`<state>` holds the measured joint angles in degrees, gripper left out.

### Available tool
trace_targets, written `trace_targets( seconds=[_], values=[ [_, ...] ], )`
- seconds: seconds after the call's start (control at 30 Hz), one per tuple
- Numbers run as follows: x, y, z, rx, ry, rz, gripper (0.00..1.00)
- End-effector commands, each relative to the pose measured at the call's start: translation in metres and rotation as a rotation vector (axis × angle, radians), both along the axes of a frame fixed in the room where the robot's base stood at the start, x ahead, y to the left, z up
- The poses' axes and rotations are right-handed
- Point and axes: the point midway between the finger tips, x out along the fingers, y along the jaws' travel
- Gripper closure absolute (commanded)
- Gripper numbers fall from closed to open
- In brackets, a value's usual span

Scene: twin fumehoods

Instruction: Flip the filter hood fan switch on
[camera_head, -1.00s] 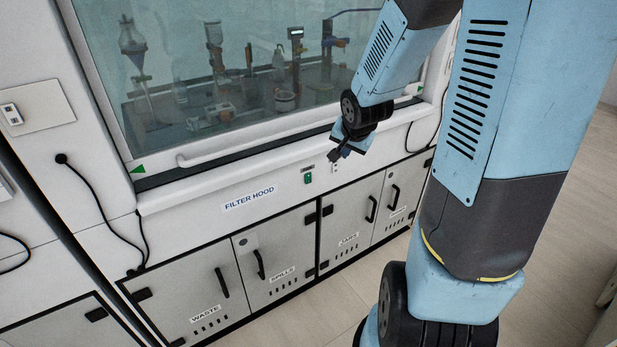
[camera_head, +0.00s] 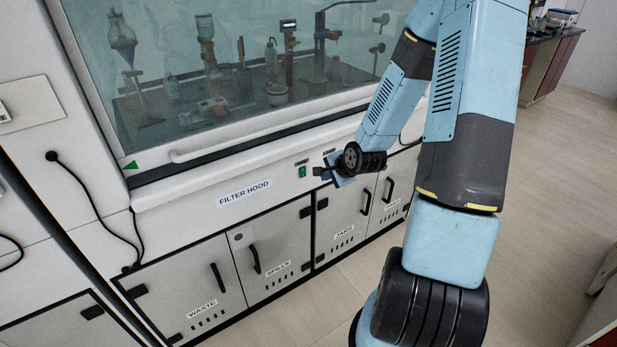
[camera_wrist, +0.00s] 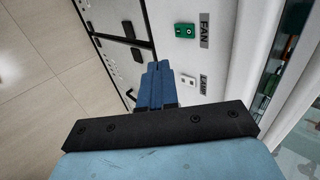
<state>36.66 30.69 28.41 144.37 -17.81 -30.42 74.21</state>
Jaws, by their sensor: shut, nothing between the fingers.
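The fan switch (camera_head: 302,171) is a small green unit on the white front panel of the filter hood, below the sash, right of the FILTER HOOD label. In the wrist view the green fan switch (camera_wrist: 186,30) sits beside the word FAN. My gripper (camera_head: 318,172) is just right of the switch in the head view, at about its height. In the wrist view the blue fingers of my gripper (camera_wrist: 157,66) are together and empty, pointing toward the panel, below and left of the switch. I cannot tell whether they touch the panel. The rocker's position is too small to read.
A white lamp switch (camera_wrist: 187,83) beside the LAMP label is right of my fingers in the wrist view. The glass sash (camera_head: 230,75) with glassware behind it is above. Cabinet doors with black handles (camera_head: 218,277) lie below. A black cable (camera_head: 92,200) hangs at left.

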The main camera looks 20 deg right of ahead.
Motion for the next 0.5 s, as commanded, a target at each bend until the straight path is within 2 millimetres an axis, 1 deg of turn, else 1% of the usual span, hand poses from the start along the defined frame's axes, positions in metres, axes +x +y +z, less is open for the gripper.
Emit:
trace_targets(
  seconds=[0.27,0.37,0.5],
  values=[
    [0.001,0.001,-0.001,-0.002,0.001,0.001,1.00],
    [0.005,0.002,-0.005,-0.001,0.001,0.002,1.00],
    [0.015,0.006,-0.017,-0.001,0.002,0.005,1.00]
  ],
)
